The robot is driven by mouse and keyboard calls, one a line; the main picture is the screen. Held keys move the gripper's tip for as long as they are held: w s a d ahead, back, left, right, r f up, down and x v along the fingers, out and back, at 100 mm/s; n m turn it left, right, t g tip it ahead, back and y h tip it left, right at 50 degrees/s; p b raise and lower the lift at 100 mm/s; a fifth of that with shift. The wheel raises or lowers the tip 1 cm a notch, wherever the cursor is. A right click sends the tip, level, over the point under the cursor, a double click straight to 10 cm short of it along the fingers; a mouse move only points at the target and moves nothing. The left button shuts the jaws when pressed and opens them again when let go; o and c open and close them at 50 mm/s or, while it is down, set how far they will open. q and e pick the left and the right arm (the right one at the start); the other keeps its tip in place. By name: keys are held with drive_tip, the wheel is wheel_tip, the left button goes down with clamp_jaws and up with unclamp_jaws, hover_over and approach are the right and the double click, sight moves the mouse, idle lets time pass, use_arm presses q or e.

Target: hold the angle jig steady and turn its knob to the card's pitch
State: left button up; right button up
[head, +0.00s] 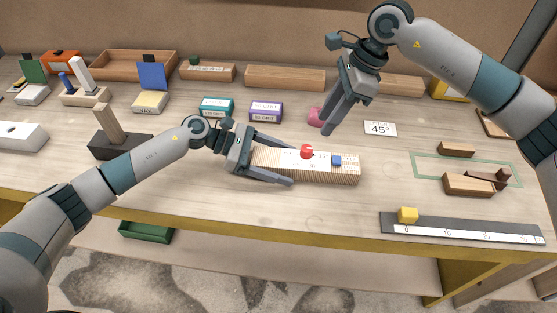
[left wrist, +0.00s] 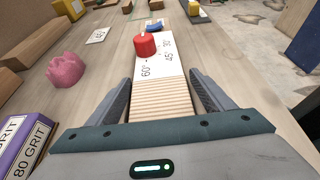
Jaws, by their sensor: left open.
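The angle jig (head: 335,172) is a long ribbed wooden block with a white scale plate, lying on the bench in the head view. A red knob (head: 306,152) stands on it, with a blue piece (head: 336,160) to its right. In the left wrist view the knob (left wrist: 145,46) sits beside the printed marks 60°, 45° and 30°. My left gripper (head: 290,168) is open, its fingers on either side of the jig's left end, with gaps visible. The card (head: 380,129) reads 45°. My right gripper (head: 331,128) hangs above the bench left of the card; its finger gap is unclear.
Teal (head: 216,108) and purple (head: 266,111) grit boxes and a pink lump (head: 315,116) lie behind the jig. A ruler strip (head: 470,230) with a yellow block (head: 408,215) is at front right. Wooden blocks (head: 468,185) lie by a green outline.

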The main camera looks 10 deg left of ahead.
sight(308, 148)
use_arm(q)
drive_tip(key=shift+c, duration=0.6)
drive_tip(key=c, duration=1.5)
use_arm(e)
drive_tip(key=shift+o, duration=0.4)
use_arm(q)
drive_tip(key=shift+o, duration=0.2)
use_arm(e)
drive_tip(key=shift+o, duration=1.2)
drive_tip(key=a+r+n+h, duration=0.1)
drive_tip(key=a+n+h, duration=0.1)
drive_tip(key=s+a+r+n+t+h, duration=0.1)
drive_tip(key=shift+a+r+n+h, duration=0.35)
drive_tip(key=shift+a+n+h, duration=0.05)
drive_tip(key=shift+f, duration=0.15)
drive_tip(key=f, duration=1.1)
drive_tip(key=shift+w+a+f, duration=0.1)
drive_tip(key=shift+w+f, duration=0.1)
drive_tip(key=shift+f, duration=0.15)
drive_tip(key=shift+c, duration=0.6)
